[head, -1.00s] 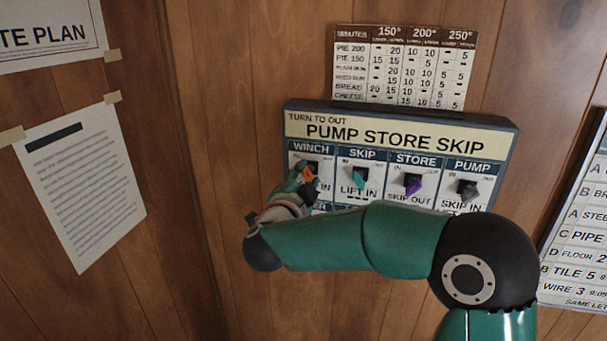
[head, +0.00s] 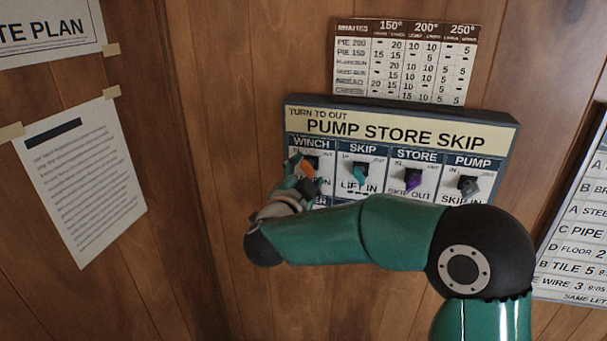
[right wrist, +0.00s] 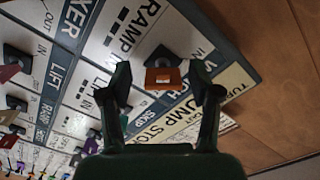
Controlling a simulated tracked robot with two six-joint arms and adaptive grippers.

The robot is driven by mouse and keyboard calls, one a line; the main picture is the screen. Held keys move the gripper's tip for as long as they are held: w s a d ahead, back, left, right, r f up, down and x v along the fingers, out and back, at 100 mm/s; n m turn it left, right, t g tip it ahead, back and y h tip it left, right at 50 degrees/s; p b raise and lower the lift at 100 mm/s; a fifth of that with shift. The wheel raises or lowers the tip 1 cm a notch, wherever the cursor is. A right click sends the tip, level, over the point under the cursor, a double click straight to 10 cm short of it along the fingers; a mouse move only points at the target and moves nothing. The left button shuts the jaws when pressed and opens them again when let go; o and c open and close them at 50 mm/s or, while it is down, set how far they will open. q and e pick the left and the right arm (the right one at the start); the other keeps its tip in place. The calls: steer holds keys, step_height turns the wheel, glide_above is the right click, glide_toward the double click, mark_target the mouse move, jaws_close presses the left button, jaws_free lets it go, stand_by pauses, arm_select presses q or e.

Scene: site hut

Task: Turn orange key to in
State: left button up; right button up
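The orange key (head: 308,168) sits in the WINCH switch, the leftmost of the top row on the wall panel (head: 400,114). It also shows in the right wrist view (right wrist: 163,78), just beyond and between my fingertips. My right gripper (head: 305,175) is at this key with its fingers spread. In the right wrist view the right gripper (right wrist: 160,84) is open, with a gap visible on each side of the key. The gripper partly hides the WINCH marks in the head view, and I cannot tell which mark the key points to. My left gripper is not in view.
The teal SKIP key (head: 360,175), purple STORE key (head: 413,180) and dark PUMP key (head: 468,186) sit to the right. More keys lie below, hidden by my right arm in the head view. A timing chart (head: 402,62) hangs above the panel. Papers hang left and right.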

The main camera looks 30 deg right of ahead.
steer(key=shift+s+r, duration=0.1)
steer(key=shift+r, duration=0.05)
steer(key=shift+a, duration=0.1)
steer(key=v, duration=1.1)
steer(key=shift+s+a, duration=0.3)
